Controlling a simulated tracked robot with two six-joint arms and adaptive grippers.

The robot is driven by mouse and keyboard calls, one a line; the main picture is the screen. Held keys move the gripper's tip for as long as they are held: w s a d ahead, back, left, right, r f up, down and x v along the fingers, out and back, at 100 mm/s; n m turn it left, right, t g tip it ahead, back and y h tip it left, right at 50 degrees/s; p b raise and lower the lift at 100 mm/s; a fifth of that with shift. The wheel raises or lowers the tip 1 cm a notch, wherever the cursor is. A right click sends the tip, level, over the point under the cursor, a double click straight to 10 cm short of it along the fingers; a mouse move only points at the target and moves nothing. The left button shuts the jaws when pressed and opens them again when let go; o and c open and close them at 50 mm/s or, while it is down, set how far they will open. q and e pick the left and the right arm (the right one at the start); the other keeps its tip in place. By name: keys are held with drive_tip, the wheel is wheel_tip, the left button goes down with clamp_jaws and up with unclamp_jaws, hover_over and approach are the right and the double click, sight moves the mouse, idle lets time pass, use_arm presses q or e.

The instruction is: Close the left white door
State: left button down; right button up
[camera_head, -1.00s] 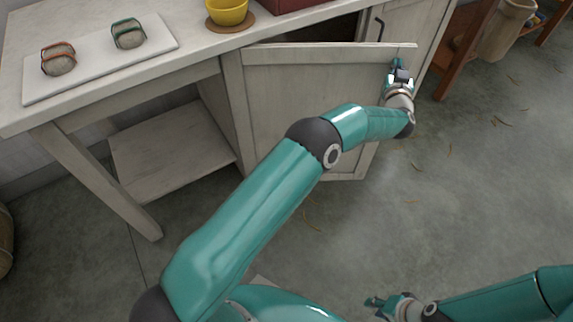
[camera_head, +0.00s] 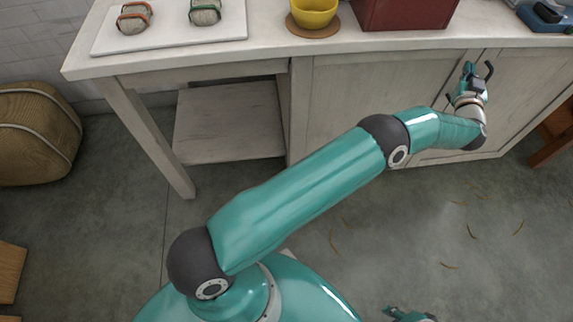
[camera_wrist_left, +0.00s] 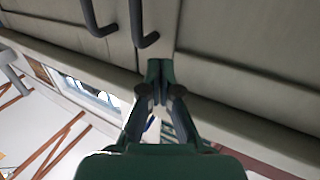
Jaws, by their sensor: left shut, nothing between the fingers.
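The left white door (camera_head: 365,85) is a pale wooden panel under the counter. In the head view it lies about flush with the cabinet front, with no clear gap. My left gripper (camera_head: 467,70) is at the door's upper right part, beside a dark handle (camera_head: 489,70). In the left wrist view my left gripper (camera_wrist_left: 158,65) is shut and empty, its tips at the pale door face near two dark handles (camera_wrist_left: 146,38). I cannot tell whether the tips touch it. My right gripper (camera_head: 405,314) is partly cut off at the bottom edge of the head view.
The counter (camera_head: 270,53) carries a white board (camera_head: 170,42) with two wool skeins, a yellow bowl (camera_head: 314,12) and a red box (camera_head: 400,12). An open shelf (camera_head: 228,120) is left of the door. A woven basket (camera_head: 35,130) stands at left.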

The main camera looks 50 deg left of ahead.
use_arm(q)
drive_tip(key=shift+d, duration=0.45)
drive_tip(key=shift+d, duration=0.1)
